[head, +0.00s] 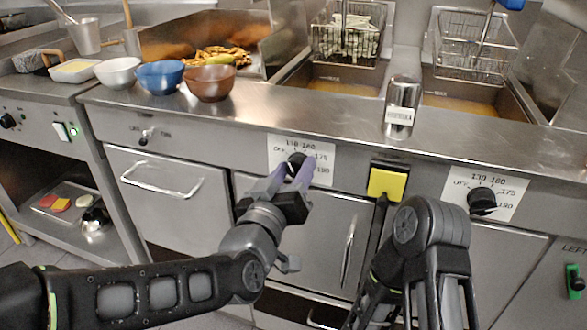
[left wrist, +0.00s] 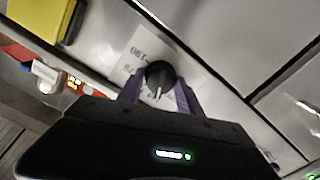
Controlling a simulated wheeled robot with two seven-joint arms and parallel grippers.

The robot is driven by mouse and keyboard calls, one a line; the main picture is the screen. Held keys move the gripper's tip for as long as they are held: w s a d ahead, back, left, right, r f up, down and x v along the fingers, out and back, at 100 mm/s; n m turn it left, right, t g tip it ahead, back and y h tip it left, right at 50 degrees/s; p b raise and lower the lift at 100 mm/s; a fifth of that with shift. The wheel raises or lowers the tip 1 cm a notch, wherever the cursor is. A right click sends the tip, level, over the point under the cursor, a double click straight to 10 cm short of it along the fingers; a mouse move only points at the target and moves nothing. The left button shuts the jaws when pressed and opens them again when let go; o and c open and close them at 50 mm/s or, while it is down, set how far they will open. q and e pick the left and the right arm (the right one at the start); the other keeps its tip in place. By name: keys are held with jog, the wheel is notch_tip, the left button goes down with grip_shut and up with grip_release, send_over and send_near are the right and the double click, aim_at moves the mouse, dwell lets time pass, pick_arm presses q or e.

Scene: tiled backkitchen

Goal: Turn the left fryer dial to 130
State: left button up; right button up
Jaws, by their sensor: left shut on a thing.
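The left fryer dial (head: 296,160) is a black round knob on a white label plate (head: 322,150) marked OFF, 130, 160, 175 and 180. My left gripper (head: 292,174) reaches up to it from below, with its purple fingers on either side of the knob, shut on it. In the left wrist view the knob (left wrist: 159,74) sits between the fingers (left wrist: 160,95), and a pale mark on it faces the gripper. I cannot tell which number the mark points at. My right arm shows at the lower right of the head view; its gripper does not show.
The right fryer dial (head: 482,200) is on a similar plate. A yellow block (head: 387,182) is on the front between the dials. A metal shaker (head: 401,105) stands at the counter edge above. Bowls, including a blue one (head: 160,76), stand at the left. Cabinet handles (head: 348,248) stick out below.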

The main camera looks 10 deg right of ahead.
pick_arm(q)
jog(key=shift+m, duration=0.4)
jog(key=o, duration=1.3)
jog(key=shift+o, duration=0.2)
jog(key=p+v, duration=0.1)
jog(key=v, duration=0.6)
jog(key=shift+s+a, duration=0.25)
jog(key=shift+s, duration=0.1)
